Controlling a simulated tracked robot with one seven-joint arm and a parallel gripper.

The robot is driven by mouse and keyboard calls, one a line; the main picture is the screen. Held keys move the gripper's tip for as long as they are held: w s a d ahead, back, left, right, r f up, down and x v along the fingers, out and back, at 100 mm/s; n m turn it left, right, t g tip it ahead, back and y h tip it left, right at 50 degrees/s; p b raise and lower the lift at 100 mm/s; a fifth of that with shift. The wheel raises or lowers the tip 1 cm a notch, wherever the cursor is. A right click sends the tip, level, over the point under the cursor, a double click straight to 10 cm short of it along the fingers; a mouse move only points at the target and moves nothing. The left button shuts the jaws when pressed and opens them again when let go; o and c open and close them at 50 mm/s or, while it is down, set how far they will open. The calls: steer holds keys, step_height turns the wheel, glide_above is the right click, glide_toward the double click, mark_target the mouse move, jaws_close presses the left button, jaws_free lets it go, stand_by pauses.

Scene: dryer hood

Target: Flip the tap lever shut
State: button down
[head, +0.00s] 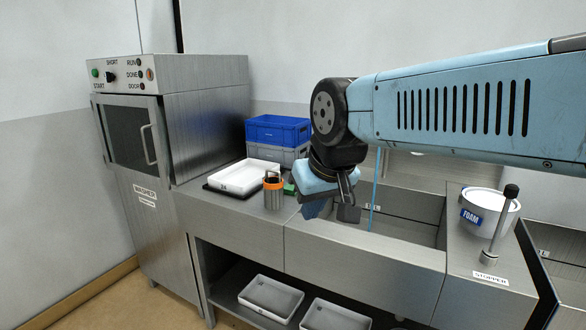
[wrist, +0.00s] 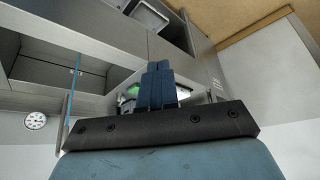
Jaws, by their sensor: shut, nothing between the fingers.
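The tap lever is not visible; my arm covers the wall area behind the sink in the head view. A thin blue vertical stream or rod (head: 376,180) drops into the steel sink basin (head: 408,225); it also shows in the wrist view (wrist: 73,85). I cannot tell whether it is water. My gripper (head: 332,210) hangs over the left end of the sink, beside the counter. Its fingers are together and empty in the wrist view (wrist: 155,85).
An orange-banded canister (head: 273,192), white tray (head: 243,176) and blue crate (head: 278,131) stand left of my gripper. A stopper lever (head: 500,220) and foam tub (head: 487,211) are at right. The steel hood machine (head: 175,150) stands far left. A gauge (wrist: 36,121) shows.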

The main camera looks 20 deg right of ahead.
steer(key=w+d+r+m+g+h, duration=0.15)
steer(key=w+d, duration=0.25)
steer(key=w, duration=0.7)
steer(key=w+d+r+m, duration=0.15)
steer(key=w+d, duration=0.25)
steer(key=w, duration=0.7)
steer(key=w+d+r+m+g, duration=0.1)
steer(key=w+d+m, duration=0.3)
steer(key=w, duration=0.7)
steer(key=w+d+f+h, duration=0.2)
steer(key=w+f, duration=0.3)
steer(key=w, duration=0.4)
steer(key=w+d+f+m+g+h, duration=0.1)
steer(key=w+d+f+h, duration=0.1)
steer(key=w+f, duration=0.3)
steer(key=w+d+f+g+h, duration=0.1)
steer(key=w+f, duration=0.4)
steer(key=w, duration=0.8)
steer(key=shift+w+d+m+h, duration=0.3)
steer(key=shift+w+d+h, duration=0.1)
steer(key=shift+h, duration=0.35)
steer(key=shift+d+f+g, duration=0.1)
steer(key=shift+f+g, duration=0.05)
steer(key=shift+g, duration=0.1)
